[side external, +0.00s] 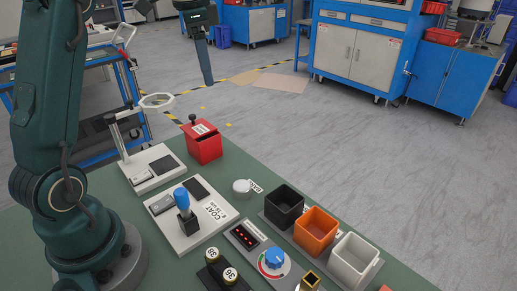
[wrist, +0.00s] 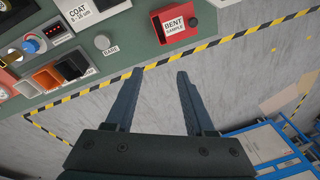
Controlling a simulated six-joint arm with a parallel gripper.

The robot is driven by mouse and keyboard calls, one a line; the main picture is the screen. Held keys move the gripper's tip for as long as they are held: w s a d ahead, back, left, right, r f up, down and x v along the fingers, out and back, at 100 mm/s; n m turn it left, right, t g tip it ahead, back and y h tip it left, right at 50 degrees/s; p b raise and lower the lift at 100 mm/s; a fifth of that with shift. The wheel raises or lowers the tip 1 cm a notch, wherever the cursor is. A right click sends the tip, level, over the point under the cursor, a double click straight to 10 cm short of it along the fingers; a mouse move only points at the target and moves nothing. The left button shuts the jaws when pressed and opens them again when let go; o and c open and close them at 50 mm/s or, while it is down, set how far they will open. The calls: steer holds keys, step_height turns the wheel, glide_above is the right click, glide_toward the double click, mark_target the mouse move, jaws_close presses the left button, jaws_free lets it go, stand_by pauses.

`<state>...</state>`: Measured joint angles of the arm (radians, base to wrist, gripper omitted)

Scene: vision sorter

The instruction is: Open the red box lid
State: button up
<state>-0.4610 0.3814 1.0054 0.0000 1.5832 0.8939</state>
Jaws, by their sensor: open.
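The red box (side external: 206,149) stands on the green table near its far edge, with a white label on top and a dark round knob (side external: 192,118) at its far side.
A white stand with a ring magnifier (side external: 157,100) is left of the box. Floor beyond the table edge is clear, with blue cabinets (side external: 361,45) farther back.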

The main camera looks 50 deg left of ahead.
steer(key=s+d+r+t, duration=0.2)
steer(key=s+d, duration=0.6)
steer(key=d, duration=0.3)
steer(key=shift+r, duration=0.35)
steer(key=shift+s+d, duration=0.1)
